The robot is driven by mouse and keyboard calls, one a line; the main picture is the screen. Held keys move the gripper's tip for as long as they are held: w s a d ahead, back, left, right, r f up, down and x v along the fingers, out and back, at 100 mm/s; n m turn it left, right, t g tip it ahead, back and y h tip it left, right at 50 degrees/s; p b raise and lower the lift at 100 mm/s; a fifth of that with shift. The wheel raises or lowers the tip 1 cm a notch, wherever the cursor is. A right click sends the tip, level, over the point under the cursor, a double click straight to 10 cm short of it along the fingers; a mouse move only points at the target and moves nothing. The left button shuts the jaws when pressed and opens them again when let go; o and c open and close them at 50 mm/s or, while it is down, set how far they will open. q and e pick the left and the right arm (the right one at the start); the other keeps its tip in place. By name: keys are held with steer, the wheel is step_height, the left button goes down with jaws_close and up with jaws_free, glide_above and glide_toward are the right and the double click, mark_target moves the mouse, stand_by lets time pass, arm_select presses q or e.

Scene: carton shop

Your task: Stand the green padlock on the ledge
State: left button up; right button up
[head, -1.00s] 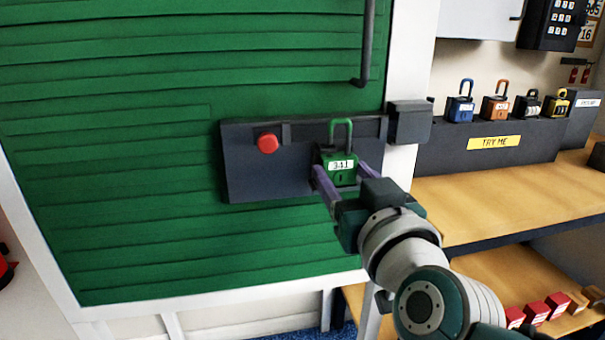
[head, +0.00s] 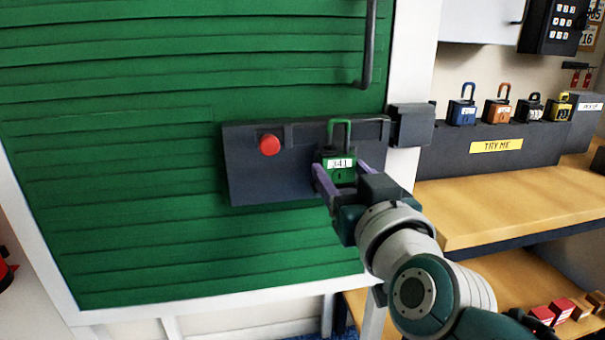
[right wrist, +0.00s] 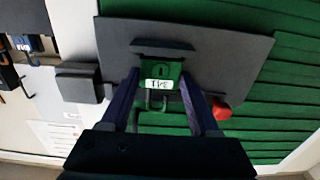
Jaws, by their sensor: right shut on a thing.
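The green padlock (head: 341,172) is upright, shackle up, with a white number label on its front. My right gripper (head: 338,182) is shut on its body from both sides and holds it in front of the dark plate (head: 265,183) on the green shutter. The right wrist view shows the scene upside down, with the padlock (right wrist: 160,72) between my two fingers. A dark projecting piece (right wrist: 163,47), seemingly the ledge, lies just under the padlock's base. I cannot tell whether they touch. My left gripper is out of view.
A red button (head: 269,145) is on the plate, left of the padlock. A dark box (head: 411,125) is to the right on the white post. Several other padlocks stand on a dark stand (head: 480,150) above the wooden bench (head: 500,205).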

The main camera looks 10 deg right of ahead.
steer(key=shift+r, duration=0.1)
stand_by(0.5)
steer(key=shift+f, duration=0.25)
stand_by(0.4)
steer(key=o, duration=1.4)
steer(key=shift+f, duration=0.1)
steer(key=shift+c, duration=0.2)
